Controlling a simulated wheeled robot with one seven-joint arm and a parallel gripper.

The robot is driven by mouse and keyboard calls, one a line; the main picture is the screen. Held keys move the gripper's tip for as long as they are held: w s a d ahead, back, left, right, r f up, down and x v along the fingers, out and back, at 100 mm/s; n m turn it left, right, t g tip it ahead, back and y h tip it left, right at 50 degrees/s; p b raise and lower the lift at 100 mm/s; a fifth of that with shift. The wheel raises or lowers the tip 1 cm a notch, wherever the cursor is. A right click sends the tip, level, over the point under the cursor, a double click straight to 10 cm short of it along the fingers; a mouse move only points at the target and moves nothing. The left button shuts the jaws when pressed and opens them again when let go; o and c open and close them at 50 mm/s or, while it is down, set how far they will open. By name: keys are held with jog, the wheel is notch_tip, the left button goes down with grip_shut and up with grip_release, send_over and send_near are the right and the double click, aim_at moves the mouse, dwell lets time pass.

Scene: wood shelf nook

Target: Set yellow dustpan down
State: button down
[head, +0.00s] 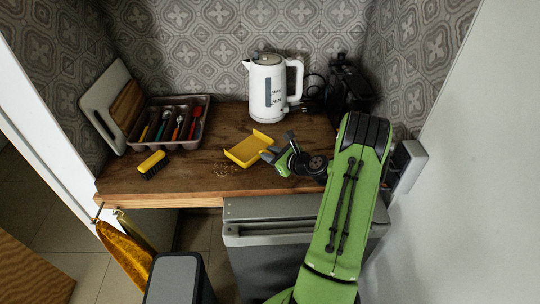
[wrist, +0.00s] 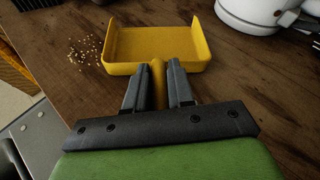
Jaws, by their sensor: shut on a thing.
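The yellow dustpan (head: 249,148) is at the middle of the wooden counter in the head view, its open side facing away from my gripper. It also shows in the wrist view (wrist: 150,44), with its pan empty. My gripper (head: 272,153) comes in from the right, and in the wrist view its two dark fingers (wrist: 157,88) are closed on either side of the dustpan's handle. The fingers hide part of the handle. The pan is at or very close to the counter surface; I cannot tell whether it touches.
Crumbs (head: 226,168) lie on the counter (head: 200,176) left of the dustpan. A yellow brush (head: 152,163) lies farther left, near a cutlery tray (head: 205,103). A white kettle (head: 267,88) stands behind the dustpan, beside a dark appliance (head: 349,88). Cutting boards (head: 112,105) lean at the left wall.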

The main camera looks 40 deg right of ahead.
jog(key=shift+f, duration=0.1)
jog(key=c, duration=1)
grip_release()
